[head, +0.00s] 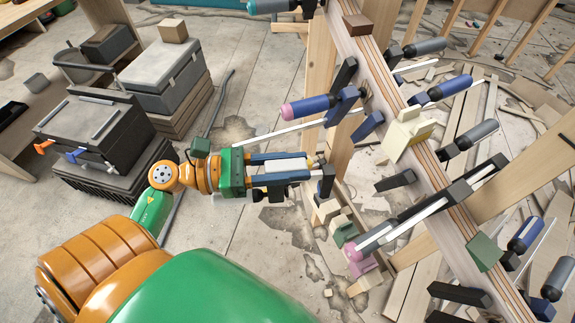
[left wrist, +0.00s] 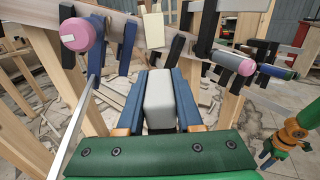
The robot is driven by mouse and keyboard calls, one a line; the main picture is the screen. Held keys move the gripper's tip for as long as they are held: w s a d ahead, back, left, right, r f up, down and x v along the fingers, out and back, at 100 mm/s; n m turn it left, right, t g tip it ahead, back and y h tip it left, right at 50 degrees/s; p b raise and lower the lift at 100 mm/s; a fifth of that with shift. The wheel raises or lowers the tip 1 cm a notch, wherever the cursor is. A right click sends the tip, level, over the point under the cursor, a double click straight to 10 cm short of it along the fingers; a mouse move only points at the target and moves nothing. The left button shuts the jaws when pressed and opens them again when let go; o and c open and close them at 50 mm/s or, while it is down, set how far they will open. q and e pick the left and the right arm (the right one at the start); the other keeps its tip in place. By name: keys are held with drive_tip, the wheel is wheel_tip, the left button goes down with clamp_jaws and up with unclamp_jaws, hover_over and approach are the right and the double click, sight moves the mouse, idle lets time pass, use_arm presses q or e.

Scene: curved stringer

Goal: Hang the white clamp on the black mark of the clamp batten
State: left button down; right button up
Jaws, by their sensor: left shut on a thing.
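My left gripper (head: 318,172) is shut on a pale white block-like piece (head: 283,166), which also shows between the blue fingers in the left wrist view (left wrist: 160,102). I cannot tell whether it is part of the white clamp; the fingers hide its sides. A cream-white block (head: 408,133) sits on the long slanted wooden stringer (head: 375,78), up and right of the gripper and apart from it. It hangs above the held piece in the left wrist view (left wrist: 153,28). I cannot make out the clamp batten or its black mark.
Clamps with blue, grey and pink handles line the stringer; a pink-tipped clamp (head: 306,107) is just above my gripper. Wooden posts stand behind. Grey cases (head: 163,65) stand at left. My right arm (left wrist: 296,130) shows small in the left wrist view.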

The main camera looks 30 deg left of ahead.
use_arm(q)
drive_tip(key=w+d+f+n+t+y+b, duration=0.1)
drive_tip(key=w+f+t+y+b, duration=0.1)
drive_tip(key=w+f+b, duration=0.5)
drive_tip(key=w+f+n+t+y+b, duration=0.1)
drive_tip(key=w+f+n+b, duration=0.1)
drive_tip(key=w+f+b, duration=0.5)
wheel_tip(320, 180, down, 6)
drive_tip(key=b, duration=1.3)
drive_tip(key=shift+w+d+t+y, duration=0.25)
drive_tip(key=shift+d+t+y, duration=0.15)
use_arm(e)
wheel_tip(320, 180, down, 29)
drive_tip(key=d, duration=0.1)
drive_tip(key=shift+r, duration=0.15)
use_arm(q)
drive_tip(key=shift+f+b, duration=0.1)
drive_tip(key=shift+b, duration=0.2)
drive_tip(key=shift+s+f+b, duration=0.1)
drive_tip(key=shift+f+b, duration=0.65)
drive_tip(key=shift+f, duration=0.25)
use_arm(e)
drive_tip(key=shift+w+d+f+t, duration=0.3)
drive_tip(key=shift+w+d+f, duration=0.1)
drive_tip(key=shift+w+f, duration=0.35)
